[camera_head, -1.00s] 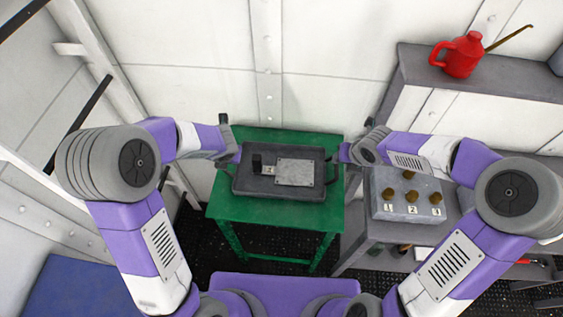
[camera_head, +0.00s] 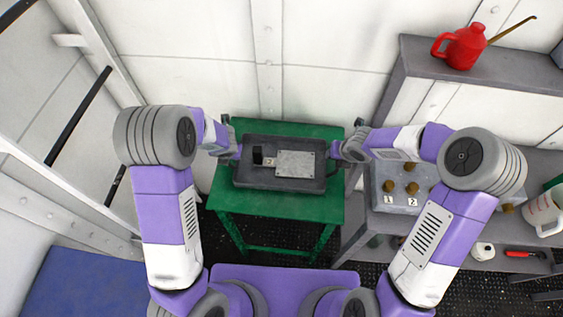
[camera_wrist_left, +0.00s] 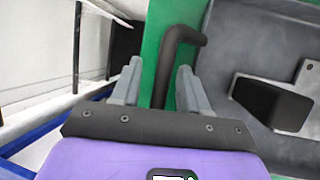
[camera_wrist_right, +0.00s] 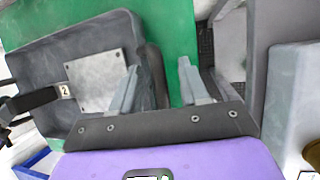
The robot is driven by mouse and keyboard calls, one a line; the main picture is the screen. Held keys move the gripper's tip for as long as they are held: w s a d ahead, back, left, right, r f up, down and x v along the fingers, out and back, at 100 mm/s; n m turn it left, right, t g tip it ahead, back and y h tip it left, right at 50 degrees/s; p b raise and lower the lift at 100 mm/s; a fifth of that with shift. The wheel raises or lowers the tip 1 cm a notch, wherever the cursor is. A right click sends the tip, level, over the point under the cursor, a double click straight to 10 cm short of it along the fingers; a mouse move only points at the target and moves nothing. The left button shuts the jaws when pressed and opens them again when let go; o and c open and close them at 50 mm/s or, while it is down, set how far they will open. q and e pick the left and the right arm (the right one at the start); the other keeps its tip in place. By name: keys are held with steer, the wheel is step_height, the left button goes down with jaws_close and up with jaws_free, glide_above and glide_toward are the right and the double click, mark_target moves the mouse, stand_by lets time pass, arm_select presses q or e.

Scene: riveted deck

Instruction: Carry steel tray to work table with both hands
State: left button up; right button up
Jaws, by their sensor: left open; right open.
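The dark grey steel tray (camera_head: 280,184) lies on the green table (camera_head: 282,209) and holds a metal plate (camera_head: 295,164) and a small black block (camera_head: 258,156). My left gripper (camera_head: 237,152) is at the tray's left end. In the left wrist view its open fingers (camera_wrist_left: 158,88) stand on either side of the black tray handle (camera_wrist_left: 172,62), not closed on it. My right gripper (camera_head: 336,152) is at the tray's right end. In the right wrist view its open fingers (camera_wrist_right: 160,85) straddle the tray's dark right handle (camera_wrist_right: 156,72).
To the right, a grey bench holds a block with brass knobs and number labels (camera_head: 404,190) close to my right forearm. A red oil can (camera_head: 461,47) stands on the upper grey shelf. A blue mat (camera_head: 75,285) lies lower left.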

arm_select(q)
jaws_close()
arm_select(e)
jaws_close()
arm_select(q)
steer(key=shift+r, duration=0.15)
arm_select(e)
steer(key=shift+r, duration=0.2)
